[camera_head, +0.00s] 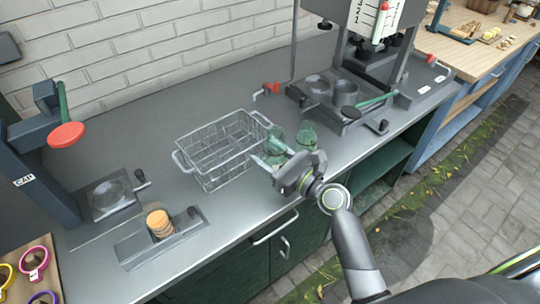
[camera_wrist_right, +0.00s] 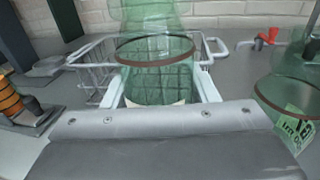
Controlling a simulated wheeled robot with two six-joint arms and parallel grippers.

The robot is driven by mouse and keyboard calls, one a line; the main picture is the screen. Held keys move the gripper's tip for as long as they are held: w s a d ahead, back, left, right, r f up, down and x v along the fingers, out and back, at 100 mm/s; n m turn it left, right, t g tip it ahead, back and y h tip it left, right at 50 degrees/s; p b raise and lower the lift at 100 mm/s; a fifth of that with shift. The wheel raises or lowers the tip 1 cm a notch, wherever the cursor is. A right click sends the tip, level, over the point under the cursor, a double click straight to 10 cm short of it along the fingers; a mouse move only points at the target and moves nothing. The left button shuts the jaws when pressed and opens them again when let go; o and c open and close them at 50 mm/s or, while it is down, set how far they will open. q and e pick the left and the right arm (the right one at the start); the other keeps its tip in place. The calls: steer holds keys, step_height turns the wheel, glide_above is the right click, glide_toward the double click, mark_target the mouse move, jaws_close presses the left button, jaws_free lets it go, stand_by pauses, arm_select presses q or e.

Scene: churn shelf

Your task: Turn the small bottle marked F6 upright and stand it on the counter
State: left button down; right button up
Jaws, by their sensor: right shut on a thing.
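My right gripper (camera_head: 268,167) reaches over the counter (camera_head: 110,150) beside the wire basket, shut on a small clear green glass bottle (camera_head: 277,139). In the right wrist view, the held bottle (camera_wrist_right: 160,84) sits between the two pale fingers, with a brown ring around it and a narrower part above. A whitish patch low on it is mostly hidden, and no F6 can be read. A second green glass (camera_head: 307,135) stands close to its right; in the wrist view it (camera_wrist_right: 290,95) has a brown rim and a lettered green label. My left gripper is out of view.
The wire basket (camera_head: 217,150) is just left of my gripper. A press with metal cups (camera_head: 345,93) stands behind right, a red-handled tap (camera_head: 268,88) at the back. A CAP station (camera_head: 108,197) and an orange stack (camera_head: 159,223) are at left.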

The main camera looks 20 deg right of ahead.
stand_by(0.6)
steer(key=shift+p, duration=0.35)
steer(key=shift+f, duration=0.1)
steer(key=shift+f, duration=0.1)
steer(key=shift+f+b, duration=0.55)
steer(key=shift+f, duration=0.15)
steer(key=shift+f+b, duration=0.3)
steer(key=shift+f, duration=0.25)
steer(key=shift+f, duration=0.15)
